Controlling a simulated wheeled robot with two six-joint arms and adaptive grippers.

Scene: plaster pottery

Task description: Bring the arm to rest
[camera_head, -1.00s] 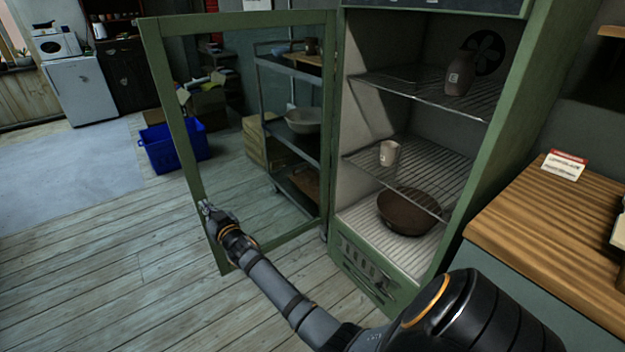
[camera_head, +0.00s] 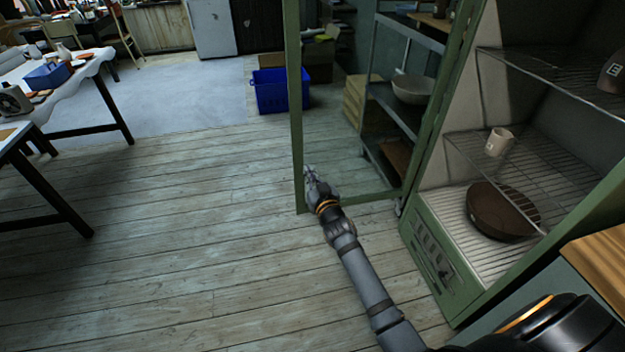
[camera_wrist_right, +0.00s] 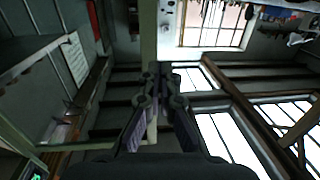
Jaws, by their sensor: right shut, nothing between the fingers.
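My right gripper (camera_head: 310,174) is shut and empty. In the head view its tip is at the free vertical edge of the open green cabinet door (camera_head: 295,100), low down; I cannot tell whether it touches. In the right wrist view its fingers (camera_wrist_right: 160,78) are together, with a pale green upright bar (camera_wrist_right: 149,40) just behind them. My right arm reaches up from the lower right. My left gripper is not in view.
The open green cabinet (camera_head: 437,270) at right holds a small cup (camera_head: 499,141) and a brown bowl (camera_head: 500,213). A wooden counter (camera_head: 602,250) is at the right edge. A blue crate (camera_head: 282,91) and a metal rack (camera_head: 376,130) stand beyond the door.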

